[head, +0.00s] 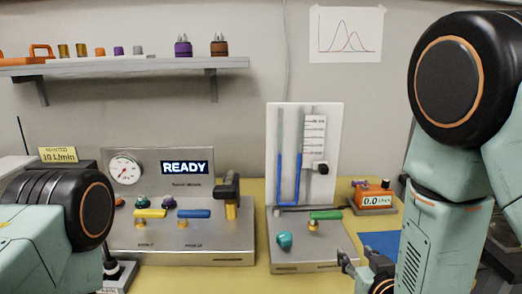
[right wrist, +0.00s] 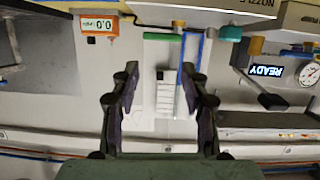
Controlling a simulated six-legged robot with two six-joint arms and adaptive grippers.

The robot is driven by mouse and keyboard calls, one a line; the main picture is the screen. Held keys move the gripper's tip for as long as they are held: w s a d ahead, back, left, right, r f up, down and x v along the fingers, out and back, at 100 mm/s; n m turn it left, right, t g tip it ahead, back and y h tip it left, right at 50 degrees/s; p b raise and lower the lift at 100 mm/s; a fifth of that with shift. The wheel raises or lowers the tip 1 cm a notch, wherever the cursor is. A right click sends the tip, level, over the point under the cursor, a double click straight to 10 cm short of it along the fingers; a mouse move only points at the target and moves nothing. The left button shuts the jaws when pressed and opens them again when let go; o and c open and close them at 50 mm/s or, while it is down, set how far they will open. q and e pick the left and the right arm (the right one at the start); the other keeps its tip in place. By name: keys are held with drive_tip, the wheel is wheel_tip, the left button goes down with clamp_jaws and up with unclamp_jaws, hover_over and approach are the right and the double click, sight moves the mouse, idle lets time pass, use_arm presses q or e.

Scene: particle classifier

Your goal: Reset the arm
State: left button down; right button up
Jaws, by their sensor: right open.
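My right arm (head: 445,150) comes down on the right side of the head view. Its gripper (head: 362,264) is low at the right front corner of the manometer stand. In the right wrist view, which is upside down, the right gripper (right wrist: 160,75) is open with nothing between its fingers. The manometer board (right wrist: 166,95) shows beyond the fingers. My left arm (head: 50,215) fills the lower left of the head view. The left gripper is not visible.
A metal panel (head: 196,240) has a READY display (head: 185,168), gauge (head: 125,169), yellow (head: 149,213) and blue handles (head: 193,213). The manometer stand (head: 310,262) has a green handle (head: 326,215) and teal knob (head: 284,240). An orange meter (head: 374,197) stands right. A shelf (head: 130,65) hangs above.

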drive_tip(key=s+d+f+g, duration=0.1)
drive_tip(key=s+f+g, duration=0.6)
drive_tip(key=s+f, duration=0.5)
drive_tip(key=s+d+f+m+g, duration=0.1)
drive_tip(key=s+f+g, duration=0.6)
drive_tip(key=s+f, duration=0.6)
drive_tip(key=s, duration=0.9)
drive_tip(key=shift+d+f, duration=0.15)
drive_tip(key=shift+d, duration=0.25)
